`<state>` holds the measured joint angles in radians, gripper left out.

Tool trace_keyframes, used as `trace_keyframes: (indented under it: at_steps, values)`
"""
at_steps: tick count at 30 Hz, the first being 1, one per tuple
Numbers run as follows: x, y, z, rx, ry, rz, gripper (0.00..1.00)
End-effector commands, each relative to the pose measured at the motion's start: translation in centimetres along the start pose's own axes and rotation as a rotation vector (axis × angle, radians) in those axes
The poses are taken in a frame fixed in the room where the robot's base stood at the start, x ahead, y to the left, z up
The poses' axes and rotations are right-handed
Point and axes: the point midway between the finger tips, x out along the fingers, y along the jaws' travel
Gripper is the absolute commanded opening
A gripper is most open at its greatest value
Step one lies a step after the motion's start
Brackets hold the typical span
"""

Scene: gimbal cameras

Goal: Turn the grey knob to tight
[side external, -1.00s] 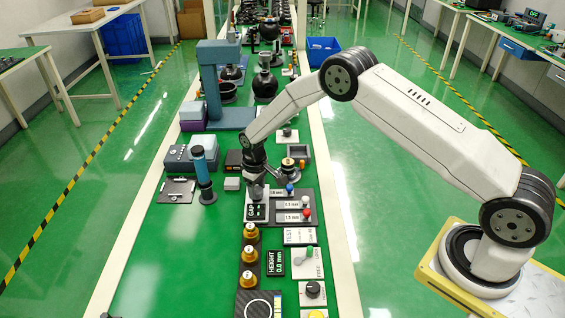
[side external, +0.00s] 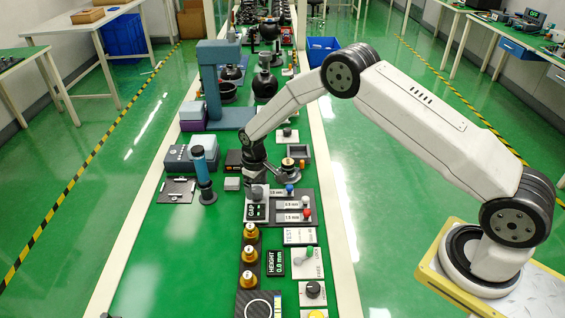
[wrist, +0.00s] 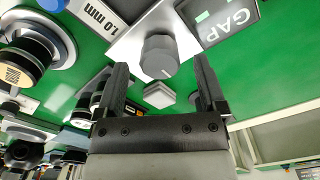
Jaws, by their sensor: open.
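In the side view the knob (side external: 257,191) sits just above the GAP display (side external: 256,212), partly crowded by my gripper. My gripper (wrist: 160,68) is open in the wrist view, with its two dark fingers apart and the knob appearing between their tips. I cannot tell whether either finger touches it. I see no readable tight mark.
Blue-topped and red-topped levers (side external: 306,202) stand right of the knob, by millimetre labels. A small grey block (side external: 232,184) lies to the left. Several brass-coloured weights (side external: 249,256) stand below. A blue-topped post (side external: 203,173) stands further left.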

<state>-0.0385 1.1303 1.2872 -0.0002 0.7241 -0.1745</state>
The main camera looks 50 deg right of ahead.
Motion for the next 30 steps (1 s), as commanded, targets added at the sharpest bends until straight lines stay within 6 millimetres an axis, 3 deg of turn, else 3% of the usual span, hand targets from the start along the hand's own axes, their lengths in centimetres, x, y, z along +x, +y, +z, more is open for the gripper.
trace_keyframes:
  at_steps: [16, 30]
  values:
    - [-6.2, 0.0, 0.0, -0.001, 0.002, 0.001, 0.90]
    - [-6.9, 0.0, 0.0, -0.001, 0.001, 0.000, 0.90]
